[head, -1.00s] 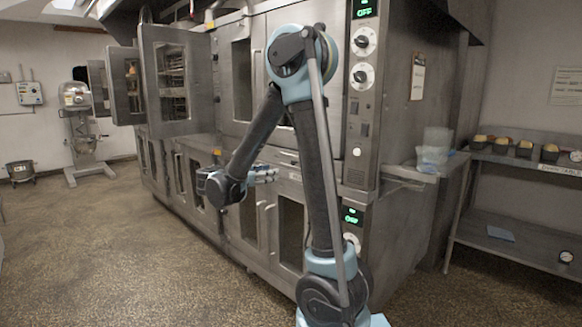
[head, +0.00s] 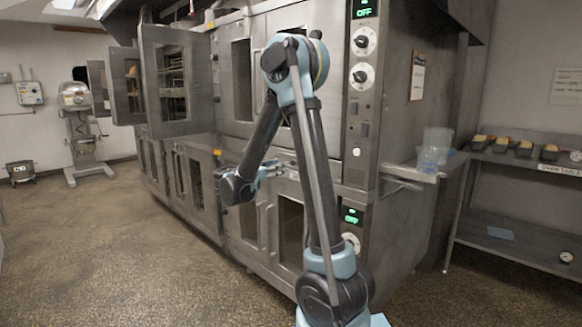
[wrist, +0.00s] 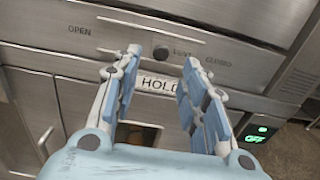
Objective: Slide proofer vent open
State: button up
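I cannot tell whether the fingertips touch the panel or knob. A HOLD label (wrist: 158,84) shows between the fingers. In the head view my gripper (head: 273,168) is at the oven front, and the knob is not distinguishable there.
The steel oven bank (head: 330,160) fills the middle, with an open upper door (head: 190,85) at left. A green OFF display (wrist: 258,135) shows at lower right. A plastic container (head: 433,150) sits on a side shelf, beside a table (head: 530,165) with loaf tins.

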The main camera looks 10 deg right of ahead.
jog(key=x, duration=0.8)
